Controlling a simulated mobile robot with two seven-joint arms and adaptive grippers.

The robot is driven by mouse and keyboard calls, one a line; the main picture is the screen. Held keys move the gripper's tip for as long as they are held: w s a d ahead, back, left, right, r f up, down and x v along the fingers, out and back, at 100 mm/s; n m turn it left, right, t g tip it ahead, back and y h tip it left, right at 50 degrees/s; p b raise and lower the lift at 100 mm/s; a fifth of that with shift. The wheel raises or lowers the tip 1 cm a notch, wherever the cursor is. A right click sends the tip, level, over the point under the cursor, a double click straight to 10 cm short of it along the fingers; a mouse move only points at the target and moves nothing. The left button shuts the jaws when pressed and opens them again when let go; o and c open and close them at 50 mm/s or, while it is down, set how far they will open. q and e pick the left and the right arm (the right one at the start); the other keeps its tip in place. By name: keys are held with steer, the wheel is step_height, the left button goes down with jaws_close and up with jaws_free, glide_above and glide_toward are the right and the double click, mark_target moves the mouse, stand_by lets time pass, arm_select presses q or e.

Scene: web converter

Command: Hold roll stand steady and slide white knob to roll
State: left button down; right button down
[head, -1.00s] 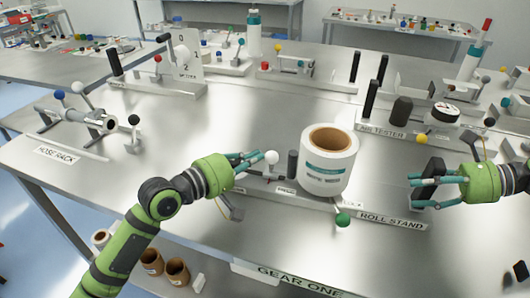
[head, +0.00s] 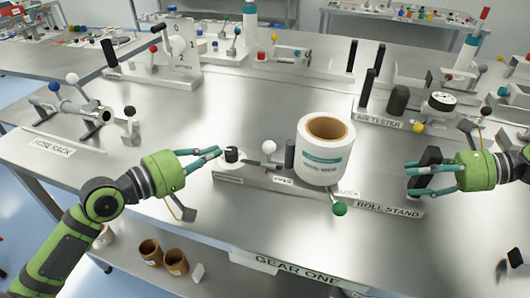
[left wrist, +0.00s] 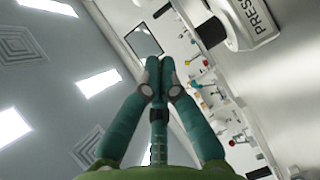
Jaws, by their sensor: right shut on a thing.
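The roll stand (head: 350,200) lies along the front of the table, with a green ball knob (head: 339,208) at its front. A white roll (head: 324,165) with a brown core stands upright on it. The white knob (head: 269,147) is left of the roll, with a dark upright post (head: 290,153) between them. My left gripper (head: 218,153) is left of the white knob, apart from it, fingers together and empty; they also meet in the left wrist view (left wrist: 158,64). My right gripper (head: 412,179) is shut on a black handle (head: 430,157) at the stand's right end.
A small black-topped dial (head: 231,154) sits close to my left fingertips. The hose rack (head: 75,118) is at left, the air tester (head: 398,101) behind at right. The table's middle behind the roll is clear. Brown cores (head: 150,252) lie below the front edge.

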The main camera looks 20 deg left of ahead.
arm_select(q)
steer(key=shift+v, duration=2.15)
arm_select(e)
steer(key=shift+s+f, duration=0.15)
steer(key=shift+f, duration=0.45)
arm_select(q)
steer(key=shift+f+b, duration=0.3)
steer(key=shift+f, duration=0.05)
arm_select(e)
steer(key=shift+r, duration=0.15)
arm_select(q)
steer(key=shift+w, duration=0.1)
arm_select(e)
steer(key=shift+r, duration=0.15)
steer(key=shift+c, duration=1.7)
jaws_free()
steer(key=shift+r, duration=0.2)
steer(key=shift+d+r, duration=0.1)
steer(key=shift+w+d+r, duration=0.1)
steer(key=shift+w+d, duration=0.1)
steer(key=shift+w, duration=0.05)
steer(key=v, duration=1.1)
steer(key=shift+d, duration=0.15)
